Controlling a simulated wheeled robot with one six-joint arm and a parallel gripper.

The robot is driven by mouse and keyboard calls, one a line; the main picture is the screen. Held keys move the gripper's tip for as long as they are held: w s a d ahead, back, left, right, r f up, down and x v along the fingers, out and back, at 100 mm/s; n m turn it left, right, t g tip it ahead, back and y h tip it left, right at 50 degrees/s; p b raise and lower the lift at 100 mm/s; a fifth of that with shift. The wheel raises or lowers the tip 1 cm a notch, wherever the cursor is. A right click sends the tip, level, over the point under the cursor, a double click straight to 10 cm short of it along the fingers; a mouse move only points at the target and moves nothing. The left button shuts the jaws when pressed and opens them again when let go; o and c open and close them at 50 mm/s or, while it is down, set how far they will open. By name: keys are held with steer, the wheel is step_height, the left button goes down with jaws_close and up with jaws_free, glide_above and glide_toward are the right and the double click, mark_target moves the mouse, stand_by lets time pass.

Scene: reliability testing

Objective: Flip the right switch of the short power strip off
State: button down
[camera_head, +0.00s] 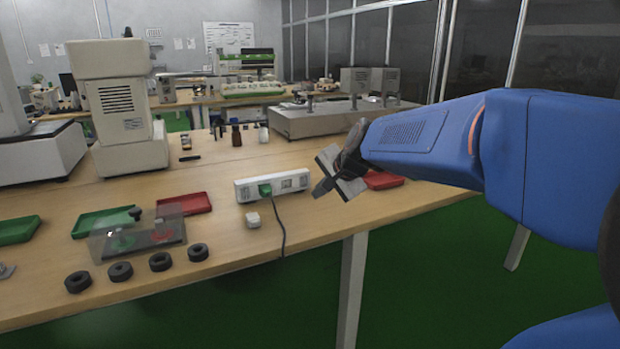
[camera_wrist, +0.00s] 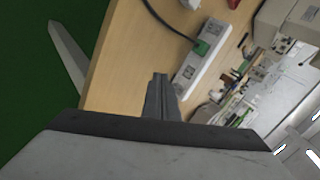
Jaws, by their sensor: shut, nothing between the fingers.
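The short white power strip (camera_head: 295,184) lies on the wooden table in the head view, with a green plug (camera_head: 265,190) in its left part and a dark cable running to the table's front edge. It also shows in the wrist view (camera_wrist: 191,76), with the green plug (camera_wrist: 201,47) near its upper end. Its switches are too small to tell apart or to read their position. My gripper (camera_head: 322,192) is just right of the strip in the head view, apart from it as far as I can see. In the wrist view my gripper (camera_wrist: 159,78) is shut and empty, beside the strip.
A small white block (camera_head: 253,219) sits in front of the strip. A red tray (camera_head: 383,180) is behind my gripper, another red tray (camera_head: 184,203) to the left. Several black rings (camera_head: 160,262) and a clear cover (camera_head: 138,232) are further left. A grey machine (camera_head: 330,118) stands behind.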

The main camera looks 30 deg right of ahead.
mark_target(305, 177)
steer(key=w+d+r+m+t, duration=0.1)
steer(key=w+d+m, duration=0.3)
steer(key=w+d, duration=0.2)
steer(key=shift+w+r+h, duration=0.3)
steer(key=shift+h, duration=0.1)
steer(key=x, duration=1)
steer(key=shift+f, duration=0.1)
steer(key=shift+w+r, duration=0.25)
steer(key=shift+w, duration=0.9)
steer(key=shift+w+r, duration=0.1)
steer(key=shift+w, duration=0.7)
steer(key=shift+w, duration=0.1)
steer(key=shift+w+r, duration=0.2)
steer(key=shift+w, duration=0.2)
steer(key=shift+r, duration=0.15)
